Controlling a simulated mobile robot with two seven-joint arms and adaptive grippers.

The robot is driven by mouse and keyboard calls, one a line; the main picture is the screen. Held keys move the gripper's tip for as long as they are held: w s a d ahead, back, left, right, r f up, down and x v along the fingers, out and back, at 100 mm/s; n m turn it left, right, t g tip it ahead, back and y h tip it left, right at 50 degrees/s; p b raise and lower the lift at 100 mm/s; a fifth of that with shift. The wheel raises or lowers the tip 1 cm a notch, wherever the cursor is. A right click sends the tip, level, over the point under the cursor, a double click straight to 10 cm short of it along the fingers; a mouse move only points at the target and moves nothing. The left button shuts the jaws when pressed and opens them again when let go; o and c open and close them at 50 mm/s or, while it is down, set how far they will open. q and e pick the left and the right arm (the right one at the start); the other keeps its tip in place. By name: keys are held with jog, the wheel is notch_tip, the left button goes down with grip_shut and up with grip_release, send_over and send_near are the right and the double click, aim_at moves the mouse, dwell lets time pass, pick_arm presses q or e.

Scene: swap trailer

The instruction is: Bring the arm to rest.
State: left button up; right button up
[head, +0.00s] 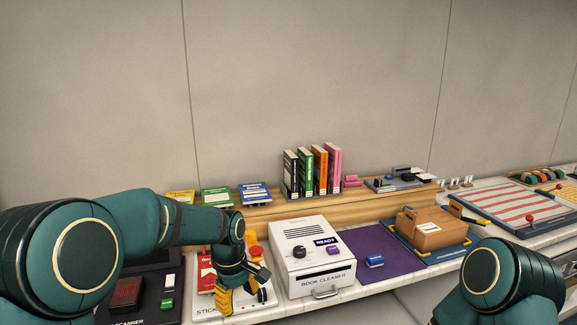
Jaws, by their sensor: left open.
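My left arm reaches in from the left, and its gripper (245,289) points down over the white sticker machine (236,308). Its yellow fingers are apart, and I see nothing between them. I cannot tell whether the fingertips touch the machine. The gripper partly hides the machine's red part and label. Part of my right arm shows at the bottom right; its gripper is outside the picture.
A white book cleaner (313,262) stands just right of the gripper. A dark scanner (150,295) is partly behind my left arm. Upright books (306,172) stand on the wooden ledge. A purple mat (365,245) and cardboard box (427,228) lie further right.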

pick_arm(q)
notch_tip(320, 180, down, 10)
jog(key=s+r+m+h, duration=0.1)
jog(key=s+m, duration=0.1)
jog(key=s+d+f+m+t+h, duration=0.1)
jog(key=s+f+m, duration=0.5)
jog(key=s+f, duration=1)
jog(key=shift+s+d+m+t+h, duration=0.3)
jog(key=shift+s+h, duration=0.2)
jog(key=shift+s, duration=1.65)
